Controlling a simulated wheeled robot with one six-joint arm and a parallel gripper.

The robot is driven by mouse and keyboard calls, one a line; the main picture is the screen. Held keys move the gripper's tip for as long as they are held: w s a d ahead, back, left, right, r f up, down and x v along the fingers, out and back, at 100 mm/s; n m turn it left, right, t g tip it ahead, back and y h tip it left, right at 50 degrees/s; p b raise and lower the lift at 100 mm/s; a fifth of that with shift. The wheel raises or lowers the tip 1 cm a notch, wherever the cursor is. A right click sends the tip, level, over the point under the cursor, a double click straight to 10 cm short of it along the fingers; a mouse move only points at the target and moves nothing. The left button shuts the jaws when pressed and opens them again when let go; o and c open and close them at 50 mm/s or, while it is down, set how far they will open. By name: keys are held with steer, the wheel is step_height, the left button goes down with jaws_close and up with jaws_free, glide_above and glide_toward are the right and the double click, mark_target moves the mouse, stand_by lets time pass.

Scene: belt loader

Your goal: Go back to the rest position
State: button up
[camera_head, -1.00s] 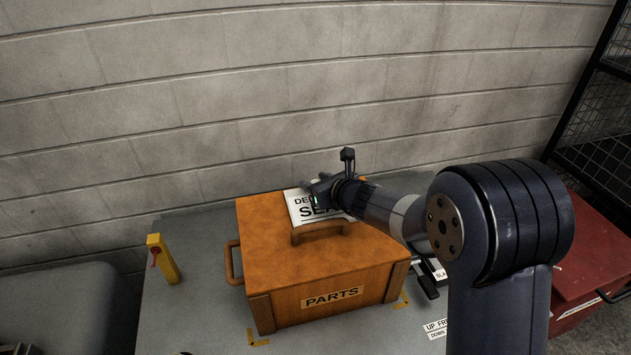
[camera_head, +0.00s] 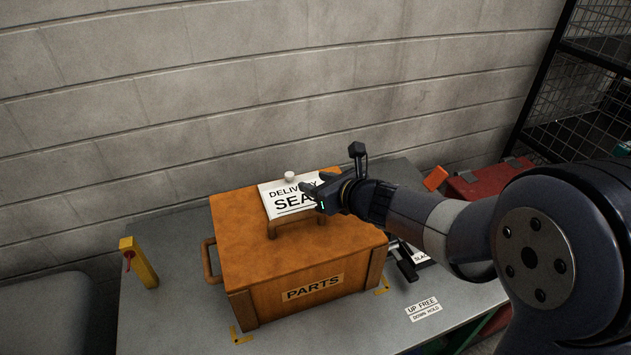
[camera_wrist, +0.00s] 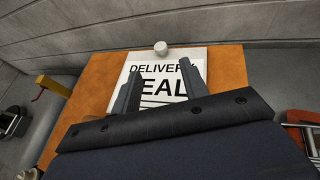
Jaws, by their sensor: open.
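My gripper (camera_head: 314,190) is in front of the white "DELIVERY SEAL" card (camera_head: 277,201) in the head view, above the orange parts box (camera_head: 245,262). In the wrist view its two fingers (camera_wrist: 160,88) stand apart with nothing between them, and they cover part of the lettering on the card (camera_wrist: 150,100). The box is closed, with a "PARTS" label on its front and a handle on top. A small white knob (camera_head: 289,176) shows at the far edge of the card, and also in the wrist view (camera_wrist: 160,47).
The box stands on a grey table (camera_head: 165,315) with yellow corner marks. A yellow post (camera_head: 140,262) with a red part stands left of it. A black lever (camera_head: 403,262) and an "UP FREE / DOWN HOLD" label (camera_head: 423,309) lie to the right. A block wall rises behind; a red case (camera_head: 492,180) is at right.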

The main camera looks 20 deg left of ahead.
mark_target(290, 174)
steer(key=x, duration=1.1)
steer(key=shift+p, duration=0.4)
steer(key=shift+w+a+f, duration=0.25)
steer(key=shift+a+f, duration=0.15)
steer(key=shift+a, duration=0.1)
steer(key=shift+r, duration=0.15)
steer(key=shift+d, duration=0.1)
